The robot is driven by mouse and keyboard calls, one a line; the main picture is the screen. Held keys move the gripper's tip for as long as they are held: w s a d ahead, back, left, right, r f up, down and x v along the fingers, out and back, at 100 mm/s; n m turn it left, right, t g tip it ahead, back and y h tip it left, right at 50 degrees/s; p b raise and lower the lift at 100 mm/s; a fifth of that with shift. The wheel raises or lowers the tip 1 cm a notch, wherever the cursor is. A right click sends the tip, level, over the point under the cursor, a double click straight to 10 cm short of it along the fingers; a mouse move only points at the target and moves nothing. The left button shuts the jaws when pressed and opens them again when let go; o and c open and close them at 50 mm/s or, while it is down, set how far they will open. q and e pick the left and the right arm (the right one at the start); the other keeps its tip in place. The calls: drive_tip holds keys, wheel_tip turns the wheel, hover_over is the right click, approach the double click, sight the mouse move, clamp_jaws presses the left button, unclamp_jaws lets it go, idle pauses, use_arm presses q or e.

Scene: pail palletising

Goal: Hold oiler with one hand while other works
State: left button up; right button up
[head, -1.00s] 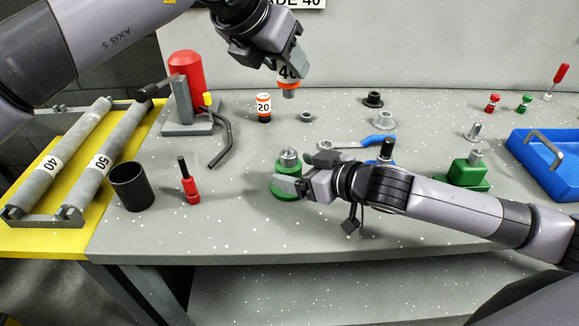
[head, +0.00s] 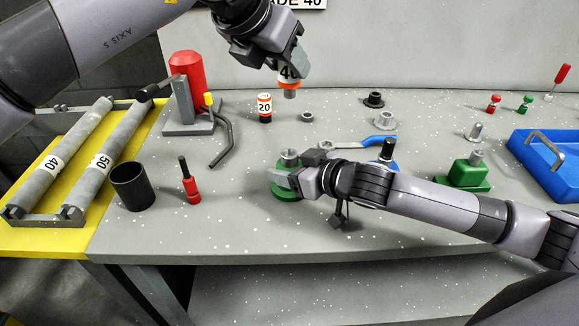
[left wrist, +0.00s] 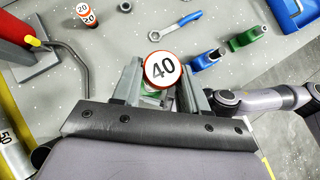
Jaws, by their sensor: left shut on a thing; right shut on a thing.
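My left gripper (head: 287,62) is shut on a white cartridge with an orange band and the number 40 (head: 289,81). It holds the cartridge upright above the bench, and its round "40" end (left wrist: 163,69) shows between the fingers in the left wrist view. My right gripper (head: 293,174) is shut on a round green oiler (head: 286,191) with a grey neck on top, which stands on the bench. The fingers hide part of the oiler. The cartridge is apart from the oiler, higher and farther back in the head view.
A cartridge marked 20 (head: 264,107) and a grey ring (head: 307,117) stand behind. A blue-handled wrench (head: 380,141), a blue oiler (head: 387,163) and a green oiler (head: 465,172) are to the right. A red-topped stand (head: 187,75), black cup (head: 131,186) and blue tray (head: 550,165) flank them.

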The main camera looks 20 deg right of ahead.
use_arm(q)
drive_tip(key=f+m, duration=0.1)
drive_tip(key=f+m+g, duration=0.1)
drive_tip(key=m+g+h, duration=0.1)
drive_tip(key=shift+w+f, duration=0.25)
drive_tip(key=shift+f, duration=0.15)
drive_tip(key=shift+a+f+m+g+h, duration=0.15)
drive_tip(key=shift+f+m+g+h, duration=0.25)
drive_tip(key=shift+f+m+g, duration=0.9)
drive_tip(key=shift+r, duration=0.25)
hover_over(283, 155)
drive_tip(key=shift+f, duration=2.9)
drive_tip(key=shift+f, duration=1.3)
drive_tip(key=o, duration=1.2)
drive_tip(key=shift+c, duration=0.2)
drive_tip(key=shift+f, duration=0.1)
